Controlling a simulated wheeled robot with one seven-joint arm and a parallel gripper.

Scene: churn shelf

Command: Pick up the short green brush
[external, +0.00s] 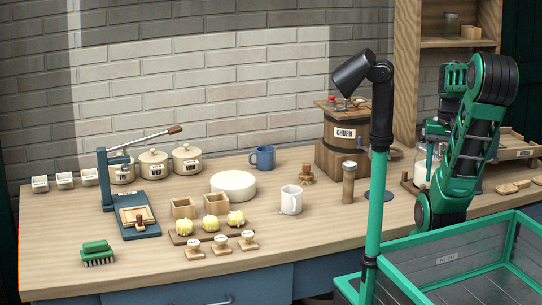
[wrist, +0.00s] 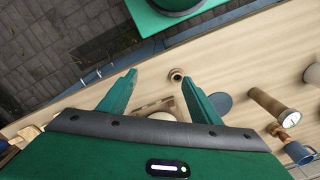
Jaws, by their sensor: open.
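The short green brush (external: 97,252) lies bristles down near the front left corner of the wooden table, in the external view. It has a green block top and dark bristles. It does not show in the wrist view. My gripper (wrist: 160,76) is open and empty, with its green fingers spread over the right part of the table. It is far from the brush, at the other end of the table.
A blue press (external: 150,222) with a long lever stands behind and right of the brush. The table around the brush is clear.

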